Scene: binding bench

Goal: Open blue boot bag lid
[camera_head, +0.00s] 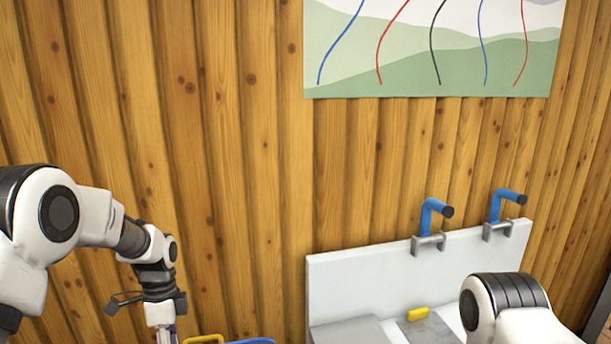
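A thin blue curved edge (252,341) shows at the bottom border of the head view. It may be part of the blue boot bag, but nearly all of it is cut off, so I cannot tell whether a lid is open or shut. My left gripper (166,335) points down at the bottom left, to the left of the blue edge. Its fingertips are cut off by the frame, so its opening does not show. My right arm comes in at the bottom right, and its gripper is out of view.
A yellow handle-like bar (204,338) lies between my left gripper and the blue edge. A pale bench with a backboard (345,275) carries two blue clamp-like handles (428,212) and a small yellow block (418,314). A wooden wall (240,170) with a picture (440,60) stands behind.

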